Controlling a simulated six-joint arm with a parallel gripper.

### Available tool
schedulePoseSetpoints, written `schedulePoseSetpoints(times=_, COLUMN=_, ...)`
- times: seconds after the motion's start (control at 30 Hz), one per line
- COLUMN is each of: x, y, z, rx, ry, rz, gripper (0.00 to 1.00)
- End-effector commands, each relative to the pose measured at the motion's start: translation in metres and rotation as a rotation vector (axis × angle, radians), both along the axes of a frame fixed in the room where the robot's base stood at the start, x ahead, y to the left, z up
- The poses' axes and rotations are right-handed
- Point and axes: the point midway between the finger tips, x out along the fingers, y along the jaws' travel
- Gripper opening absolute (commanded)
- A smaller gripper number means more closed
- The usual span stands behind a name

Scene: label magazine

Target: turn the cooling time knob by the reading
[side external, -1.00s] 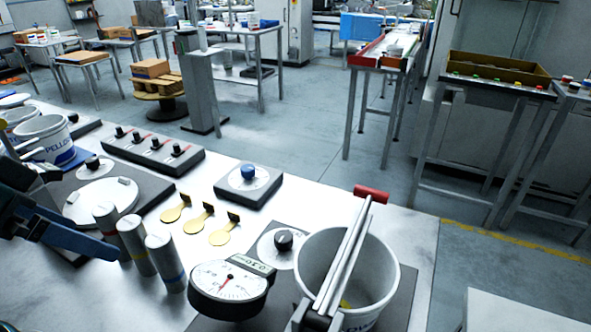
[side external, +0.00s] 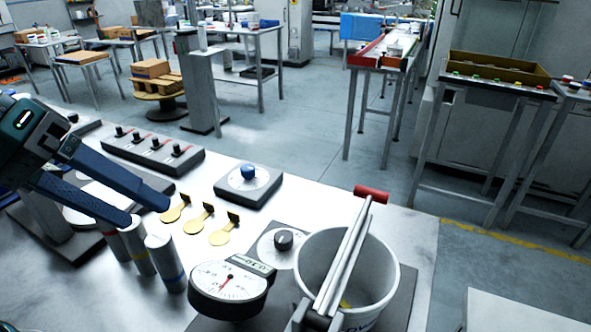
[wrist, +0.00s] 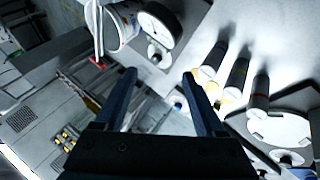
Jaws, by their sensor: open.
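No knob carries a readable name, so I cannot tell which is the cooling time knob. A blue knob (side external: 248,172) sits on a white dial on a dark block. The gauge also shows in the wrist view (wrist: 160,24). Several small black knobs stand on a long dark block (side external: 150,157). My gripper (side external: 148,213) is open and empty, its fingers left of the blue knob and near the cylinder tops. In the wrist view (wrist: 160,76) the fingers are apart.
Several banded cylinders (side external: 164,262) stand upright near the fingers. Yellow tags (side external: 222,237) lie on the metal table (side external: 330,190). A white bucket (side external: 378,270) with rods across its rim stands at the right.

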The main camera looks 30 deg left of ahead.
Motion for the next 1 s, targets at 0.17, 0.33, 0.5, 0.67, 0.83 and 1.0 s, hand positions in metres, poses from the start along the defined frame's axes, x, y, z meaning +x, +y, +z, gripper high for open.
schedulePoseSetpoints(times=0.17, x=0.053, y=-0.03, z=0.03, rx=-0.394, ry=0.163, rz=0.185, gripper=0.72)
schedulePoseSetpoints(times=0.33, x=0.117, y=-0.033, z=0.046, rx=-0.737, ry=0.314, rz=0.39, gripper=0.72)
schedulePoseSetpoints(times=0.5, x=0.184, y=-0.012, z=0.038, rx=-1.04, ry=0.447, rz=0.618, gripper=0.72)
schedulePoseSetpoints(times=0.67, x=0.241, y=0.024, z=0.006, rx=-1.283, ry=0.546, rz=0.846, gripper=0.72)
schedulePoseSetpoints(times=0.83, x=0.282, y=0.07, z=-0.055, rx=-1.483, ry=0.624, rz=1.095, gripper=0.72)
schedulePoseSetpoints(times=1.0, x=0.293, y=0.102, z=-0.12, rx=-1.563, ry=0.677, rz=1.281, gripper=0.72)
